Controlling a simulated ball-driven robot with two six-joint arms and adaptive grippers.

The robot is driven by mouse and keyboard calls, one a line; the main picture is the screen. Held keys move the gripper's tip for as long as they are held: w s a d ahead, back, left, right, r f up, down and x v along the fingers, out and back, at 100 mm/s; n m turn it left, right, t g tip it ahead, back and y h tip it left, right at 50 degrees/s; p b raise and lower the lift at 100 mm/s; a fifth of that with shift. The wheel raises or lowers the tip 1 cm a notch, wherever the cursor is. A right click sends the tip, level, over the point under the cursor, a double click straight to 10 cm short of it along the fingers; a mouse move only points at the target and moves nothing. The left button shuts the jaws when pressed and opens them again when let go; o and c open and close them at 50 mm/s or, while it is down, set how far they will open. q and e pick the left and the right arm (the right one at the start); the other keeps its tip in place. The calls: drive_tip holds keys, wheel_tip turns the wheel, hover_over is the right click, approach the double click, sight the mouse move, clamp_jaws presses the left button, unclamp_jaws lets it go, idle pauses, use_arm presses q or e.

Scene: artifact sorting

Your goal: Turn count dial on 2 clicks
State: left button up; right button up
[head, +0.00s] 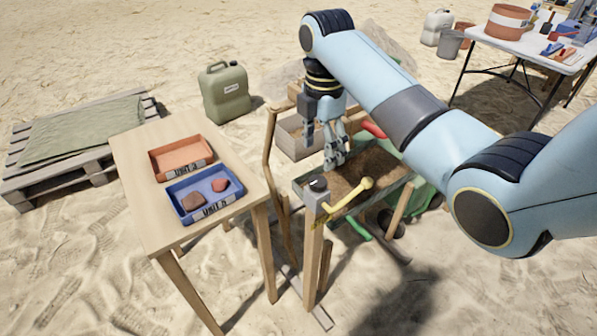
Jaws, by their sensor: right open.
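A small grey box with a round dark-and-light top, which looks like the count dial (317,185), sits on top of a wooden post at the front corner of the sieve frame. Its markings are too small to read. My right gripper (335,164) points down over the soil-filled sieve (376,168), just behind and slightly right of the dial. It is open, with nothing visible between its fingers, and apart from the dial. My left gripper is not in view.
A yellow-knobbed handle (352,195) sticks out right of the dial. A wooden table (140,165) at the left holds a red tray (165,157) and a blue tray (178,188) with two stones. A green jerrycan (225,95) stands behind. Open sand lies in front.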

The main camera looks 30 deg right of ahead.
sight(318, 181)
drive_tip(key=shift+w+d+f, duration=0.35)
drive_tip(key=shift+w+f, duration=0.1)
drive_tip(key=shift+f, duration=0.25)
wheel_tip(318, 181, down, 7)
drive_tip(key=shift+f+b, duration=0.15)
drive_tip(key=shift+b, duration=0.35)
drive_tip(key=shift+f, duration=0.5)
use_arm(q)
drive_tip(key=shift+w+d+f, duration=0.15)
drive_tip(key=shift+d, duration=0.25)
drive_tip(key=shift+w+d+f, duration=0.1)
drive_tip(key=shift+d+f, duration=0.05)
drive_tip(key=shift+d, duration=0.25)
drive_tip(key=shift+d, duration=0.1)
use_arm(e)
drive_tip(key=shift+c, duration=1)
drive_tip(key=c, duration=0.9)
